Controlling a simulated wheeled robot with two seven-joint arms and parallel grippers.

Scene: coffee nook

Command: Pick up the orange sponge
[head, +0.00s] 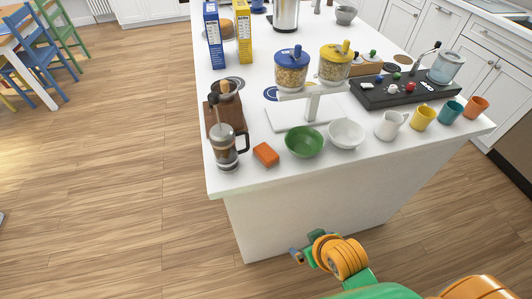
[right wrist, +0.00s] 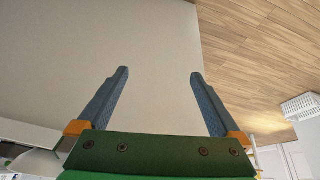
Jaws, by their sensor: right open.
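The orange sponge (head: 266,154) lies on the white counter (head: 240,179) near its front edge. It sits between the glass French press (head: 226,149) on its left and a green bowl (head: 304,141) on its right. My right gripper (head: 297,256) is low in front of the counter's side panel, below the countertop and well away from the sponge. In the right wrist view its two fingers (right wrist: 157,75) are apart with nothing between them, facing a plain pale surface. The sponge is not in the right wrist view. My left gripper is not in view.
A white bowl (head: 346,134), white pitcher (head: 390,124) and several coloured mugs line the front edge to the right. Bare counter lies just in front of the sponge.

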